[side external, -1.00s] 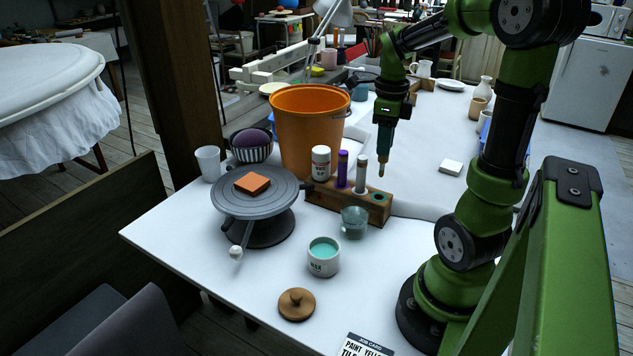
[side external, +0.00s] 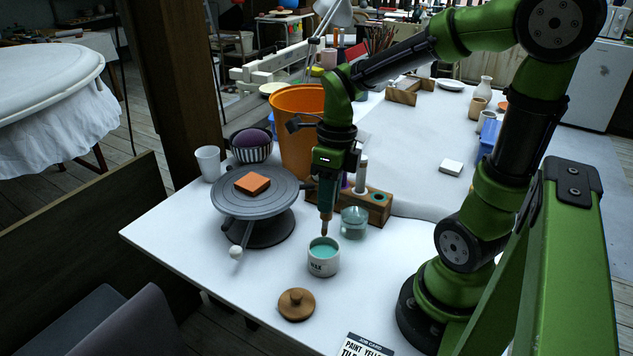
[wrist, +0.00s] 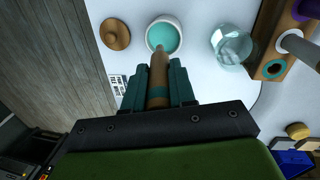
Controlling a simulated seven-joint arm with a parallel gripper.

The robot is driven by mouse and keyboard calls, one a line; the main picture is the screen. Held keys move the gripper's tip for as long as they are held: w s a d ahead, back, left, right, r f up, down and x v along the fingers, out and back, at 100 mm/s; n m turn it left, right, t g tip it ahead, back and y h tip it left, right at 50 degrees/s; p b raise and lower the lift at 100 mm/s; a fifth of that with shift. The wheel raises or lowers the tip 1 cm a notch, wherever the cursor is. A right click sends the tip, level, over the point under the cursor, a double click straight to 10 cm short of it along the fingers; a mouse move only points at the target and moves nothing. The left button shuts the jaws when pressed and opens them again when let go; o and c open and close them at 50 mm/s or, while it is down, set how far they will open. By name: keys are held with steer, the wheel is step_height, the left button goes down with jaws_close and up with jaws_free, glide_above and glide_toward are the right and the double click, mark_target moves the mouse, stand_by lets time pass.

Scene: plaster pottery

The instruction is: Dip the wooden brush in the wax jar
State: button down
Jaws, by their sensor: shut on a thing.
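My gripper (side external: 327,186) is shut on the wooden brush (side external: 324,226), which points down, nearly upright. The wax jar (side external: 323,267) is a small white pot with dark lettering and teal wax inside. In the side view the brush tip is at or just above the jar's mouth; I cannot tell if it touches the wax. In the wrist view the brush (wrist: 158,78) reaches from between my green fingers (wrist: 158,88) toward the open jar (wrist: 178,38), its tip overlapping the near part of the opening. The wooden lid (side external: 296,304) lies on the table in front of the jar.
A glass jar (side external: 354,222) stands close behind the wax jar to the right. The wooden rack (side external: 378,207) with tubes is behind it. A grey turntable (side external: 228,203) with an orange tile (side external: 252,183) is at left. An orange bucket (side external: 295,150) stands behind.

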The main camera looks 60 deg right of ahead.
mark_target(328, 218)
steer(key=shift+f, duration=3.1)
steer(key=shift+r, duration=0.1)
steer(key=shift+r, duration=3.7)
